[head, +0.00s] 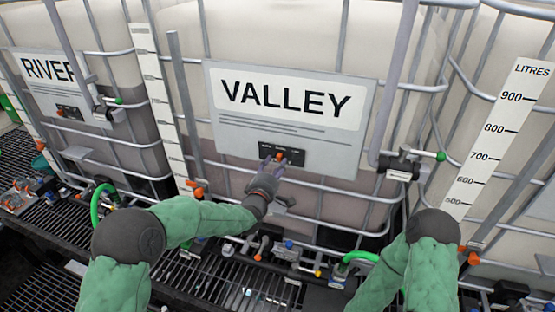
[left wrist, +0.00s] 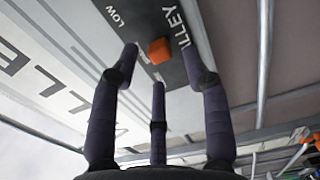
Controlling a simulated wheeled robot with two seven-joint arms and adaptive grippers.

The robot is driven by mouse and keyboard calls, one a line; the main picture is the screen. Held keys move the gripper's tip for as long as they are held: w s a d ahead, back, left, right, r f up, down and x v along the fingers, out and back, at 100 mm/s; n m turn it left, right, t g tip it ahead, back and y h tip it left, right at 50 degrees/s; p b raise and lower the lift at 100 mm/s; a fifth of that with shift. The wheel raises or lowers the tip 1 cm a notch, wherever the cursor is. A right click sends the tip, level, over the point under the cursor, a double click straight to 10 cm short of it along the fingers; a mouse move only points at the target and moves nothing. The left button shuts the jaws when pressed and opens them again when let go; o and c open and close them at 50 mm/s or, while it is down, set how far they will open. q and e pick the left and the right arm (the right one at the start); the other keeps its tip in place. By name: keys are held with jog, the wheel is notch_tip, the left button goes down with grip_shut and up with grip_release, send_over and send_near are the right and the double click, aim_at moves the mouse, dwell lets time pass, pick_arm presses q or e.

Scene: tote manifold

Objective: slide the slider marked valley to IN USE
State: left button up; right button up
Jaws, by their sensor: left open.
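The slider marked valley is a dark strip (head: 298,156) low on the white VALLEY plate (head: 235,88), with a small orange knob (left wrist: 160,50). In the left wrist view the strip (left wrist: 133,18) shows the words LOW and part of VALLEY. My left gripper (head: 272,163) is at the strip's left part in the head view. Its three dark fingers are open, and in the left wrist view they (left wrist: 160,62) spread around the knob without visibly closing on it. The IN USE marking is not readable. My right arm shows at the right, but its gripper is out of view.
Metal cage bars (head: 320,187) cross the tote below the plate. A RIVER plate (head: 50,75) is at the left. Hoses and fittings sit on the grating below.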

aim_at(280, 157)
pick_arm(q)
jog(key=shift+p+x, duration=0.3)
jog(key=shift+x, duration=1.05)
grip_shut()
